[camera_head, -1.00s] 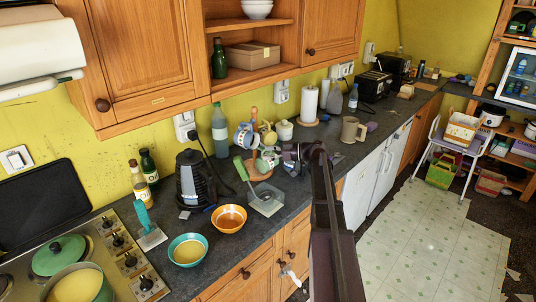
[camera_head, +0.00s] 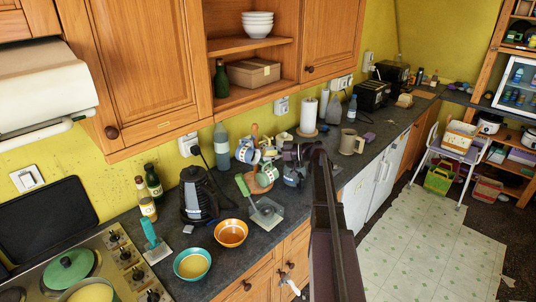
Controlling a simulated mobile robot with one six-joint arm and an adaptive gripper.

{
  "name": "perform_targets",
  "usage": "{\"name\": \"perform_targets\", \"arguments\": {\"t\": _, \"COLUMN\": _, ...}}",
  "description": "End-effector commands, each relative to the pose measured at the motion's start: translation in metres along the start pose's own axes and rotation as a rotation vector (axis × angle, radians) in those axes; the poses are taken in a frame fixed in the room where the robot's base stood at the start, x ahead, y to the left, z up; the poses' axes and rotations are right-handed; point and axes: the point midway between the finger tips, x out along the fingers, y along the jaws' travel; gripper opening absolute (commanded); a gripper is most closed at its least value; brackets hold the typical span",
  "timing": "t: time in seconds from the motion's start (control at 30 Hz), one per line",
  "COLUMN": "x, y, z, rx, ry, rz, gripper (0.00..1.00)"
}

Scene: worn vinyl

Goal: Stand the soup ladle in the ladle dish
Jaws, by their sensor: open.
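My gripper (camera_head: 292,166) is dark and sits at the end of my arm, over the counter near the mug tree. No held thing shows in it. A green-handled tool (camera_head: 243,186) leans up and left from a pale, clear-looking square dish or plate (camera_head: 269,216) below and left of my gripper, apart from it. A teal-handled tool (camera_head: 149,231) stands tilted by the stove with a pale flat piece at its foot. I cannot tell for certain which is the soup ladle or the ladle dish.
An orange bowl (camera_head: 231,233) and a teal bowl (camera_head: 192,264) stand near the counter's front edge. A black kettle (camera_head: 198,195) and a tree of mugs (camera_head: 267,173) stand behind. A tan mug (camera_head: 351,143) is beyond my gripper. Wall cabinets (camera_head: 150,70) hang above.

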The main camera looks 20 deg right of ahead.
Motion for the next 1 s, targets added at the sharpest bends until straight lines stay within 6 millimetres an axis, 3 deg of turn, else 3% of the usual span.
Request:
{"name": "perform_targets", "arguments": {"t": 0.1, "x": -0.002, "y": 0.000, "z": -0.014, "rx": 0.000, "ry": 0.000, "rz": 0.000, "gripper": 0.81}}
{"name": "perform_targets", "arguments": {"t": 0.5, "x": -0.005, "y": 0.000, "z": -0.042, "rx": 0.000, "ry": 0.000, "rz": 0.000, "gripper": 0.81}}
{"name": "perform_targets", "arguments": {"t": 1.0, "x": -0.006, "y": 0.000, "z": -0.045, "rx": 0.000, "ry": 0.004, "rz": 0.000, "gripper": 0.81}}
